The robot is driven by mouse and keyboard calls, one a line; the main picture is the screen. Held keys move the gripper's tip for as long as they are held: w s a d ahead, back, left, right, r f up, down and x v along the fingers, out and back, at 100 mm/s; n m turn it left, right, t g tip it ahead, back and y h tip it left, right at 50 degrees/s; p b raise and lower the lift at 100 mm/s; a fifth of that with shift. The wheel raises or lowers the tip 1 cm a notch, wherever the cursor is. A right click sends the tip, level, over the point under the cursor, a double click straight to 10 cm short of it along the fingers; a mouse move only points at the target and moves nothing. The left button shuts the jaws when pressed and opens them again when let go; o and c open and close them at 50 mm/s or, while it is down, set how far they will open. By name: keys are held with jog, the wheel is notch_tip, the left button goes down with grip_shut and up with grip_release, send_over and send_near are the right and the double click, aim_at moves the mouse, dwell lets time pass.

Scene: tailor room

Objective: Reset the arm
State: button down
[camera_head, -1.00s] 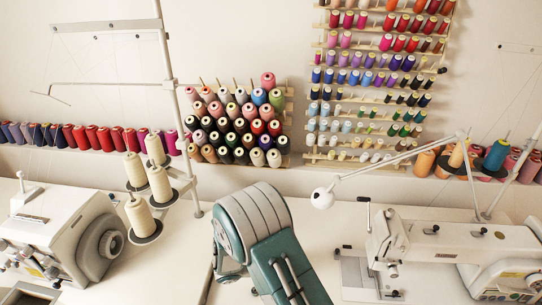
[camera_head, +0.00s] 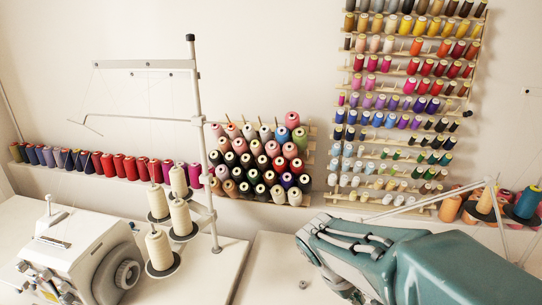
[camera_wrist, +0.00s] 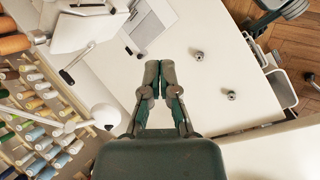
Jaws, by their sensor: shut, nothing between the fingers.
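My gripper (camera_wrist: 160,75) shows in the wrist view with its two dark fingers drawn together, shut and empty, above a white sewing table (camera_wrist: 215,45). Its fingertips are apart from everything in that view. In the head view my teal arm spans the lower right, in front of the right-hand table, and hides most of what stands there. The gripper's fingers are not seen in the head view.
A sewing machine (camera_head: 75,255) and cream thread cones (camera_head: 160,250) on a stand are at left. Thread racks (camera_head: 400,110) hang on the wall. In the wrist view, two small metal bobbins (camera_wrist: 197,57) lie on the table, and a lamp head (camera_wrist: 106,116) is close at left.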

jog(key=s+a+r+m+t+y, duration=0.1)
jog(key=s+r+m+t+y, duration=0.4)
jog(key=s, duration=0.5)
notch_tip(320, 180, up, 3)
jog(key=shift+a+r+m+t+y, duration=0.1)
jog(key=shift+a+m+t+y, duration=0.2)
jog(key=shift+m, duration=0.9)
